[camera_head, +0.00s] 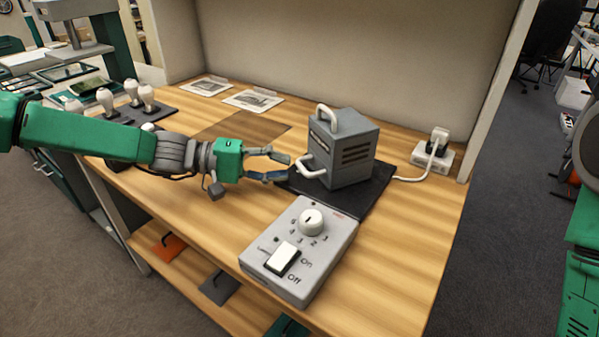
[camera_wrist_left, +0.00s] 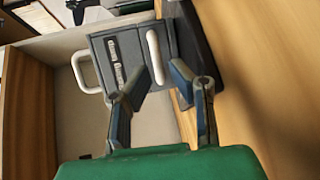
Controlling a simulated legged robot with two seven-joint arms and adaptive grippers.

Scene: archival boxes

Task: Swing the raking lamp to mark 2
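A grey box-shaped unit (camera_head: 352,150) with dark slots, likely the lamp, stands upright on a black mat (camera_head: 374,197). It has a white top handle (camera_head: 328,117) and a white side handle (camera_head: 312,170). It also shows in the left wrist view (camera_wrist_left: 125,48). My left gripper (camera_head: 287,167) is open and empty, its fingers pointing at the side handle. In the left wrist view the side handle (camera_wrist_left: 155,56) shows beyond the parted fingers; contact cannot be told. A grey control box (camera_head: 335,240) has a white dial (camera_head: 312,222) with small numbers, including 2. My right gripper is not in view.
A white rocker switch (camera_head: 283,258) marked On and Off is on the control box. A cable runs to a plug block (camera_head: 434,154) at right. White-knobbed tools (camera_head: 131,92) stand at left, and printed cards (camera_head: 252,100) lie at the back. The bench has a back wall.

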